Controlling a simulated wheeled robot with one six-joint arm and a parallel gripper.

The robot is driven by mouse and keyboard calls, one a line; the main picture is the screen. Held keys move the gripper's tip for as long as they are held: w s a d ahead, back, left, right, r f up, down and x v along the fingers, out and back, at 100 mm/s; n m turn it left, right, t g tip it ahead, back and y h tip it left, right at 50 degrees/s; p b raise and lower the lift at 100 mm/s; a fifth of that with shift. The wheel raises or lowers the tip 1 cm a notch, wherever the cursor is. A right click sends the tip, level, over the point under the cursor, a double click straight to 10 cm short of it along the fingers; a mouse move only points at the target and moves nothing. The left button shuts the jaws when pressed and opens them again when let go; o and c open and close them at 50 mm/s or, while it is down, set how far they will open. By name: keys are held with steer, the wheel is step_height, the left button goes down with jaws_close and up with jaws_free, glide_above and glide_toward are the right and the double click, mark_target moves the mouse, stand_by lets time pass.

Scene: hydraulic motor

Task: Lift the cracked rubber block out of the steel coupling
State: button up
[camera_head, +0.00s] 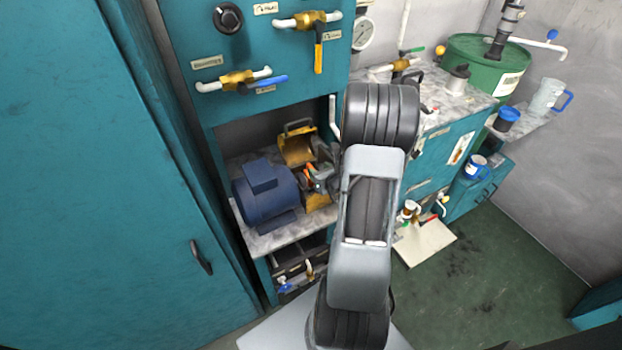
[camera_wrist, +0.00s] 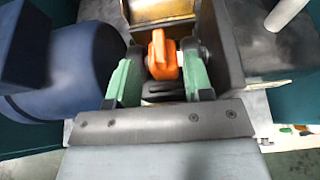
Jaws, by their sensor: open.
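The orange rubber block (camera_wrist: 162,58) sits upright in the middle of the wrist view, between the grey metal parts of the steel coupling (camera_wrist: 188,46). My gripper (camera_wrist: 156,66) is open, with one green finger left of the block and one right of it. A gap shows between the fingers and the block. In the head view a small bit of orange block (camera_head: 309,171) shows beside the blue motor (camera_head: 265,193). Any crack is too small to make out.
The motor (camera_wrist: 70,70) stands close on the left in the wrist view. A yellow guard (camera_head: 297,147) is raised behind the coupling. The teal cabinet frames the bay, with valves above it. A grey block-shaped part (camera_wrist: 216,45) is close on the right.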

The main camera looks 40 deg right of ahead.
mark_target(309, 164)
steer(key=shift+x, duration=3.3)
steer(key=shift+a+r, duration=0.1)
steer(key=shift+r, duration=0.05)
steer(key=shift+c, duration=0.2)
jaws_close()
